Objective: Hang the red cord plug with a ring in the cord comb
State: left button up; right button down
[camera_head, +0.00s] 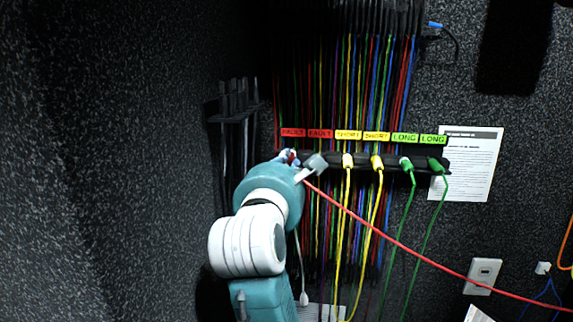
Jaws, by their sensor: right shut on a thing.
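The cord comb (391,163) is a dark bar on the back wall. Yellow plugs (376,162) and green plugs (406,164) hang in its middle and right slots, under yellow SHORT and green LONG labels. My right gripper (300,166) is at the comb's left end, below the red FAULT labels. It is shut on the red cord plug (291,157), of which only a small part shows between the fingers. The ring cannot be made out. The red cord (420,256) runs from the gripper down to the right. My left gripper is not in view.
Many coloured cables (350,85) hang behind and above the comb. A dark rack (237,105) stands on the wall to the left. A printed sheet (467,163) is on the wall at right, with a wall plate (483,275) lower down.

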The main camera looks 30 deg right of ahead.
dwell(0.4)
jog(key=c, duration=0.6)
grip_release()
jog(key=shift+o, duration=0.2)
jog(key=shift+s+a, duration=0.2)
jog(key=shift+s, duration=0.1)
jog(key=shift+b+v, duration=0.35)
jog(key=shift+v, duration=0.8)
